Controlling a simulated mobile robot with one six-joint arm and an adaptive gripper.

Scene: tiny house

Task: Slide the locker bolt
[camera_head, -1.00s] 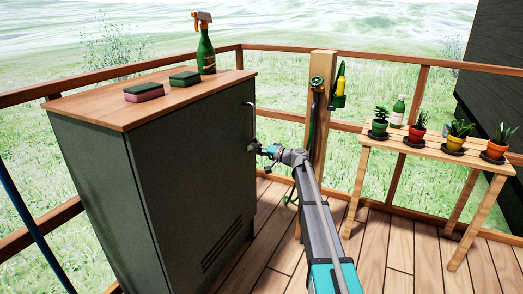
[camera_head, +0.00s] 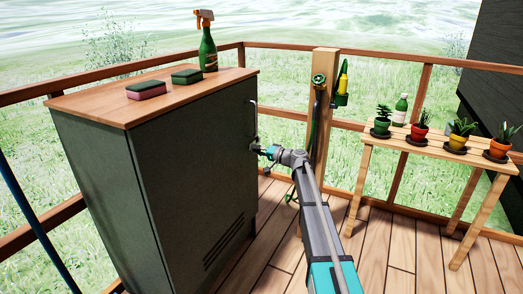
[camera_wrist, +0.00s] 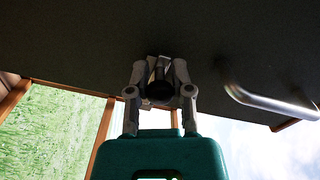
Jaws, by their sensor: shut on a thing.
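The locker (camera_head: 190,165) is a dark grey-green cabinet with a wooden top, standing at the left in the head view. Its door is closed as far as I can see. A metal handle (camera_head: 254,120) is on the door's right side, and it also shows in the wrist view (camera_wrist: 268,101), to the right of my gripper. My gripper (camera_head: 257,150) is at the door's right edge, below the handle. In the wrist view my gripper (camera_wrist: 158,75) is shut on the bolt (camera_wrist: 160,88), a small dark cylindrical piece against the door. The fingers hide part of the bolt.
Two sponges (camera_head: 146,90) and a spray bottle (camera_head: 207,50) stand on the locker top. A bench (camera_head: 400,142) with potted plants stands at the right. Railings enclose the deck.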

